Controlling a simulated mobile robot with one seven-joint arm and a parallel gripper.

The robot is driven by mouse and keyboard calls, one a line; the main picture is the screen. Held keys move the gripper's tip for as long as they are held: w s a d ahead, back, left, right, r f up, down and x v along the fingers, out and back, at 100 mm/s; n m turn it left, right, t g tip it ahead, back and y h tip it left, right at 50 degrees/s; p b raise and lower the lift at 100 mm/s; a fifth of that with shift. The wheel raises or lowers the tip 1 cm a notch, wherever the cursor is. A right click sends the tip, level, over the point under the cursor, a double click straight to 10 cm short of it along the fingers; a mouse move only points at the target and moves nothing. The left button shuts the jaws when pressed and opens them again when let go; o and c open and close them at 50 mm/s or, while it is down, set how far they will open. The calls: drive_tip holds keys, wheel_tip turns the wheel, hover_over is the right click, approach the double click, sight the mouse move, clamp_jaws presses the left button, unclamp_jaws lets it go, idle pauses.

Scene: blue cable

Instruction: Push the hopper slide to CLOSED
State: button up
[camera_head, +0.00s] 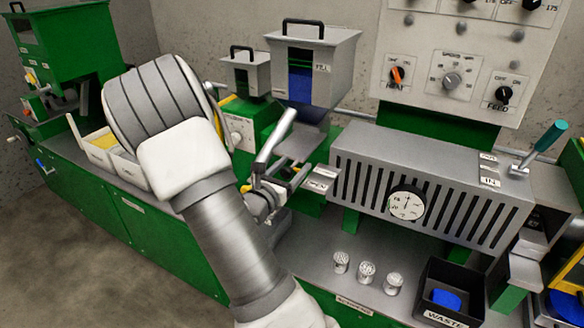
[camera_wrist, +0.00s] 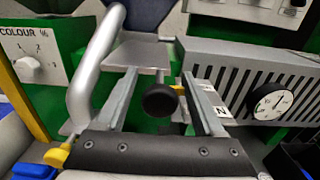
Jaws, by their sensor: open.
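The hopper (camera_head: 312,65) is a grey bin with a black handle on its lid and a blue window. A flat grey slide plate (camera_head: 301,145) sticks out below it and also shows in the wrist view (camera_wrist: 140,53). A round black knob (camera_wrist: 160,100) is at the near end of the slide, with a small yellow pointer (camera_wrist: 177,88) beside it. My gripper (camera_wrist: 160,74) is open, with one finger on each side of the knob. I cannot tell whether either finger touches it. Small labels (camera_head: 320,179) sit right of the slide, too small to read here.
A slotted grey housing (camera_head: 430,185) with a dial gauge (camera_head: 406,203) stands close on the right. A silver bent bar (camera_wrist: 97,65) rises left of the fingers. Several small metal pots and a black waste bin (camera_head: 448,293) are on the front bench. A smaller hopper (camera_head: 247,73) stands left.

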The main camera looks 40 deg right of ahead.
clamp_jaws()
idle(0.3)
idle(1.1)
